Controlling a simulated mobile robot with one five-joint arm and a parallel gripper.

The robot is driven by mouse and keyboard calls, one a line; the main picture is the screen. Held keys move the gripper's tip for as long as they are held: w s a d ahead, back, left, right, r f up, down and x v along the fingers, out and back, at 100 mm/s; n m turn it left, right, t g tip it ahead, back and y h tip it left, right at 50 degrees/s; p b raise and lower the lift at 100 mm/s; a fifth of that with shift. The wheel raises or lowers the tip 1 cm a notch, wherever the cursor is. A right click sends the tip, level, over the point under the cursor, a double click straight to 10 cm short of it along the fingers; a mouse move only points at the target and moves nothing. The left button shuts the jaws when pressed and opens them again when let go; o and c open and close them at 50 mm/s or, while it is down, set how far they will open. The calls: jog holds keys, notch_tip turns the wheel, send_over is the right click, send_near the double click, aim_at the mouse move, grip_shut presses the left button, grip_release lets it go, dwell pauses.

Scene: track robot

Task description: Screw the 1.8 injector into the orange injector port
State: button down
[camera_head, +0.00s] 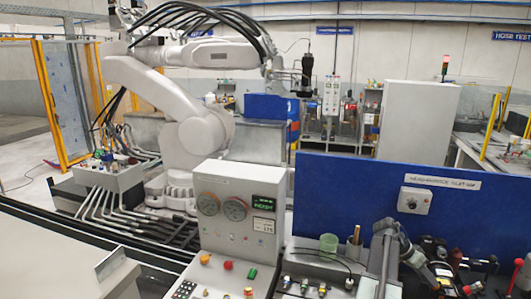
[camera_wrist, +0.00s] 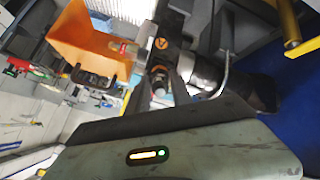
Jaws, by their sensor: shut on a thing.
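In the wrist view, my gripper (camera_wrist: 163,92) is shut on a small metal piece (camera_wrist: 160,80) between its dark fingers. It looks like the injector, but no 1.8 marking can be read and its far end is hidden. A bright orange, box-like part (camera_wrist: 85,40) is just beyond, at the upper left. A clear, pinkish short tube (camera_wrist: 123,50) is at its right edge. A black block with an orange round mark (camera_wrist: 158,43) is just past the fingertips. I cannot tell which orange part is the port, nor whether the held piece touches anything.
A large grey industrial arm (camera_head: 195,125) stands at left in the head view. A control cabinet (camera_head: 235,225) is at centre front, and a blue panel (camera_head: 350,195) is at right. Cluttered hardware crowds the lower right. A yellow post (camera_wrist: 290,20) is at right in the wrist view.

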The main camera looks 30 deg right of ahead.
dwell(0.4)
jog(key=m, duration=1.1)
jog(key=shift+m, duration=0.7)
jog(key=m, duration=0.2)
jog(key=shift+m, duration=0.3)
jog(key=m, duration=0.9)
